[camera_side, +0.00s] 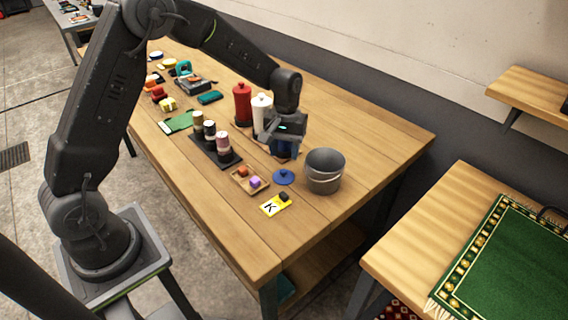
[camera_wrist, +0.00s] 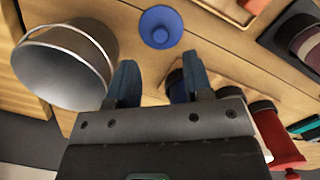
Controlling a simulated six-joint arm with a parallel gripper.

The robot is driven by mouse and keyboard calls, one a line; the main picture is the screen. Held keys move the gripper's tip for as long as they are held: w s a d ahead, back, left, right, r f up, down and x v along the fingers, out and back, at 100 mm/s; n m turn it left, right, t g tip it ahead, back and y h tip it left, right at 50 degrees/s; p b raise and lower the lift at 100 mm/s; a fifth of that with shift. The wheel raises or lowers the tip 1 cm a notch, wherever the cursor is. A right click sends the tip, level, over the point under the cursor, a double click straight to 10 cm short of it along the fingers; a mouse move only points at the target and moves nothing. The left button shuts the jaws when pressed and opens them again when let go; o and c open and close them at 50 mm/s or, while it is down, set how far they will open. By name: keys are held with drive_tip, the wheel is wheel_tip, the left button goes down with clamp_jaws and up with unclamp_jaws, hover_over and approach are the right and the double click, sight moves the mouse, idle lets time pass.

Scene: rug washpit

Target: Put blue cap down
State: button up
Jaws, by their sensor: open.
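The blue cap (camera_side: 284,177) is a round disc with a small knob on top. It lies flat on the table, knob up, left of the grey bucket, and also shows in the wrist view (camera_wrist: 161,27). My gripper (camera_side: 286,152) is open and empty, above the table and behind the cap, apart from it. Its two fingers show apart in the wrist view (camera_wrist: 160,65). A dark blue canister (camera_wrist: 176,87) shows behind the fingers; in the side view my gripper mostly hides it, and I cannot tell whether they touch.
The grey bucket (camera_side: 325,172) stands close on the right. A red canister (camera_side: 242,105) and a white canister (camera_side: 261,108) stand behind. A dark tray (camera_side: 211,148) of spools, a small wooden tray (camera_side: 243,186) and a yellow K card (camera_side: 275,205) lie left and in front. The right table corner is clear.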

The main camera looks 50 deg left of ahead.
drive_tip(key=s+d+r+m+t, duration=0.1)
drive_tip(key=s+r+m+t, duration=0.1)
drive_tip(key=s+r, duration=0.5)
drive_tip(key=s+d+r+m+t, duration=0.1)
drive_tip(key=s+r, duration=0.2)
drive_tip(key=r, duration=0.7)
drive_tip(key=s+d+r+m+t, duration=0.2)
drive_tip(key=s+m+t, duration=0.1)
drive_tip(key=s, duration=1.1)
drive_tip(key=shift+s+m+t+y, duration=0.15)
drive_tip(key=shift+m+t+y, duration=0.25)
